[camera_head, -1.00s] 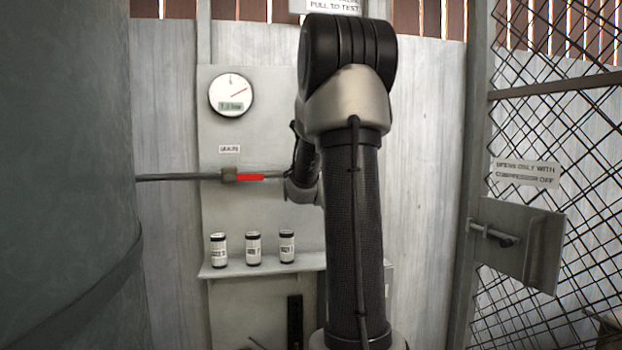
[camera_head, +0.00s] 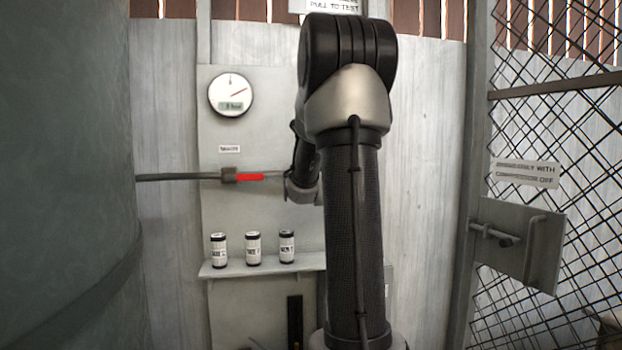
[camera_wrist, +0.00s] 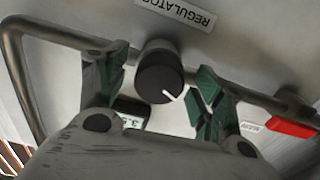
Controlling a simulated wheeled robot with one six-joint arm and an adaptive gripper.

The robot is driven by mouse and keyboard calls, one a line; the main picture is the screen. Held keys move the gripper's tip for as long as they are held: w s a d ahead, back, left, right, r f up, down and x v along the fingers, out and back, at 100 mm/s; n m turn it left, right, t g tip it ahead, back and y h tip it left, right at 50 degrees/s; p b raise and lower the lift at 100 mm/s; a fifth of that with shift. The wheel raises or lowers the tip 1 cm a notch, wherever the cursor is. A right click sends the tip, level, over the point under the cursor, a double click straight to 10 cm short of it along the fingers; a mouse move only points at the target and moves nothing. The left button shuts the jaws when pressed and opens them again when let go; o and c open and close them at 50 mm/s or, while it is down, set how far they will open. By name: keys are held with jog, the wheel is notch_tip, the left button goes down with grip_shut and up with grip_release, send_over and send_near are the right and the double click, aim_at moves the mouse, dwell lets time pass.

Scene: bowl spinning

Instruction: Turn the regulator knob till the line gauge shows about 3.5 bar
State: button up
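The regulator knob (camera_wrist: 160,78) is a black round knob with a white pointer line, below a "REGULATOR" label (camera_wrist: 178,13) in the wrist view. The line pointer slants toward the lower right. My gripper (camera_wrist: 160,90) has its green-padded fingers on either side of the knob, with narrow gaps visible, so it looks open around it. The knob is hidden there by my arm.
A pipe with a red valve handle (camera_head: 249,176) runs across the panel; the handle also shows in the wrist view (camera_wrist: 290,127). Several cans stand on a shelf (camera_head: 262,268). A large tank (camera_head: 65,180) is at left and a mesh gate (camera_head: 560,90) at right.

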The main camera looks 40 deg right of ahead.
jog(key=v, duration=1.2)
jog(key=shift+s, duration=0.15)
dwell(0.3)
